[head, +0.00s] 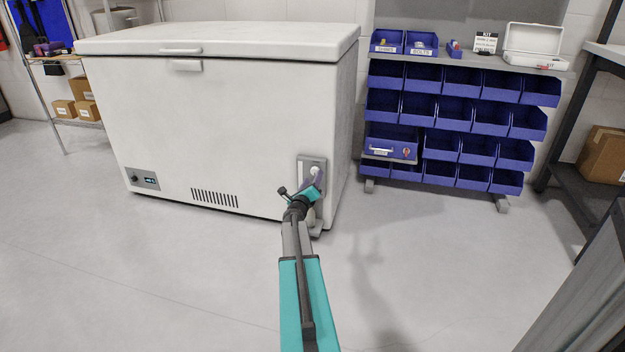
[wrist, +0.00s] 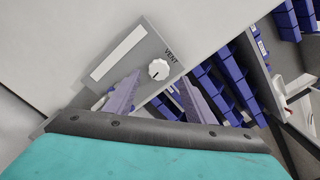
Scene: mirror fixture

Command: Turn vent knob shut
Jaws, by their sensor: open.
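The vent knob (wrist: 158,69) is a small round white knob on a grey plate (wrist: 150,45) marked VENT, with a blank white strip beside it. In the head view the knob (head: 315,170) shows small on the plate at the lower right front of the white chest freezer (head: 230,110). My gripper (wrist: 159,80) is open, its two purple fingers apart. In the wrist view the knob appears between and just past the fingertips; I see no contact. In the head view my gripper (head: 315,184) is right in front of the plate and partly covers it. The knob's pointer direction is too small to tell.
A rack of blue bins (head: 455,115) stands right of the freezer. The freezer front also has a small control panel (head: 142,179) and a slotted grille (head: 215,197) at lower left. A shelf with boxes (head: 77,109) is at far left. The floor in front is clear.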

